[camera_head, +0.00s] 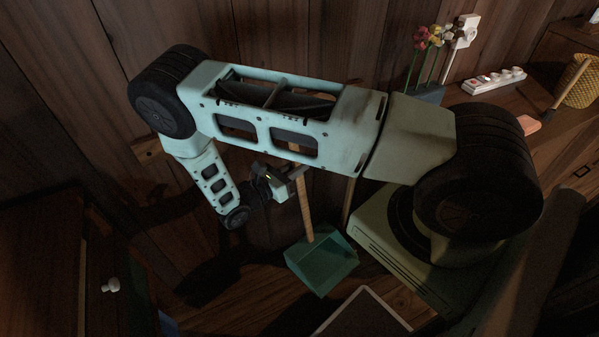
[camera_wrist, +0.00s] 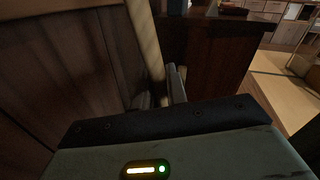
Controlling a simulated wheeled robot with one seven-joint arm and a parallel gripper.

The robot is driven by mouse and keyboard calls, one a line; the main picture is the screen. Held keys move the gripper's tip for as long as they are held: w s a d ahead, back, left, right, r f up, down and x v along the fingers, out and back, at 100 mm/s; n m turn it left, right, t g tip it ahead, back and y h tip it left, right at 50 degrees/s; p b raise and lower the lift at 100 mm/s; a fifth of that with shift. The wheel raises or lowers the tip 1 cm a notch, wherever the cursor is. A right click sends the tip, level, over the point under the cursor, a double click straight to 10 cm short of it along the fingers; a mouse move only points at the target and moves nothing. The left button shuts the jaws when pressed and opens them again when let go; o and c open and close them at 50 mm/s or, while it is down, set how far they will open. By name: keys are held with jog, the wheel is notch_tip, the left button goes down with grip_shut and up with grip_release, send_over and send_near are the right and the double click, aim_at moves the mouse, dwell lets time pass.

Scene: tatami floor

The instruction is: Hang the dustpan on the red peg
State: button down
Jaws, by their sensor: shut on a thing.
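The dustpan has a teal pan (camera_head: 322,264) and a long pale wooden handle (camera_head: 304,208). It hangs upright, with the pan at the bottom. My gripper (camera_head: 297,176) is shut on the handle. In the wrist view the handle (camera_wrist: 146,42) rises between my gripper's fingers (camera_wrist: 161,92). My arm covers the handle's upper part in the head view. I cannot make out the red peg in either view. A piece of wooden rail (camera_head: 148,149) shows on the plank wall at left, and my arm hides the wall to its right.
A second thin stick (camera_head: 348,202) stands behind the dustpan at right. A wooden counter (camera_head: 550,135) at right bears flowers (camera_head: 432,38), a white power strip (camera_head: 493,80) and a yellow woven basket (camera_head: 580,82). A dark cabinet with a white knob (camera_head: 111,285) stands at lower left.

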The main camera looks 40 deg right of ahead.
jog(key=shift+w+d+f+b, duration=0.25)
jog(key=shift+w+b, duration=0.2)
jog(key=shift+w, duration=0.45)
jog(key=shift+w+d+f+b, duration=0.1)
jog(key=shift+w+d+b, duration=0.3)
jog(key=shift+w, duration=0.55)
jog(key=shift+w+d+f+b, duration=0.2)
jog(key=shift+w+b, duration=0.35)
jog(key=shift+w, duration=0.35)
